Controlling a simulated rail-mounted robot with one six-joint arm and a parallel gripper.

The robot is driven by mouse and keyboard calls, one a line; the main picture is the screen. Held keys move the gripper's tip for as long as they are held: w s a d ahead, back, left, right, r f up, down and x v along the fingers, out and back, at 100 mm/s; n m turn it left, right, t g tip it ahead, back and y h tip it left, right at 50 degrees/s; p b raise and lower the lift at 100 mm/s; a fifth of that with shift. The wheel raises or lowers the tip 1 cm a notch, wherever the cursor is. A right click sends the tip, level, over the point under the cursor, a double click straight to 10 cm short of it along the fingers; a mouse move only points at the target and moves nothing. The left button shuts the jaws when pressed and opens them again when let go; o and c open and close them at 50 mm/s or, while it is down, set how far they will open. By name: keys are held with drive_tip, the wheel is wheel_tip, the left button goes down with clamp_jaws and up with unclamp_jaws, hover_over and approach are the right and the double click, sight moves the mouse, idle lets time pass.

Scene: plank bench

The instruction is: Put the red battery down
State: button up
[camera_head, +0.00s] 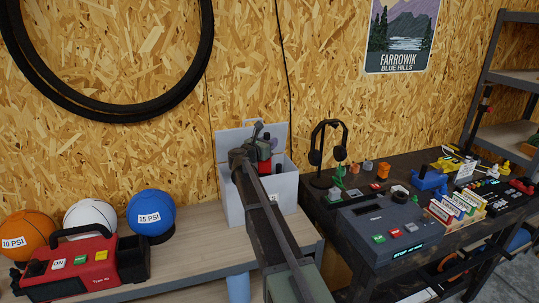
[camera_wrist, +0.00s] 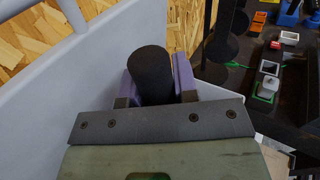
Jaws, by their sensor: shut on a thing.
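The red battery (camera_head: 264,167) shows as a small red patch at my gripper in the head view. In the wrist view a dark cylindrical end (camera_wrist: 150,72), which I take to be its end, stands between the purple-padded fingers. My gripper (camera_wrist: 155,90) is shut on it. In the head view my gripper (camera_head: 266,160) is at the opening of the pale grey box (camera_head: 285,190), whose lid is raised at the back. My arm hides part of the box. Whether the battery touches the box inside cannot be told.
The box stands on a wooden bench (camera_head: 190,260). Left of it are a blue ball (camera_head: 151,208), a white ball, an orange ball and a red device (camera_head: 75,268). To the right, a dark table holds a headphone stand (camera_head: 327,155), a grey console (camera_head: 385,228) and several small items.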

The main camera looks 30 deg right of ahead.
drive_tip(key=shift+f+b, duration=1.75)
drive_tip(key=shift+f, duration=0.45)
drive_tip(key=o, duration=0.9)
drive_tip(key=shift+r, duration=0.1)
drive_tip(key=shift+r+p, duration=0.4)
drive_tip(key=shift+p, duration=0.15)
drive_tip(key=v, duration=1.2)
drive_tip(key=shift+r, duration=0.15)
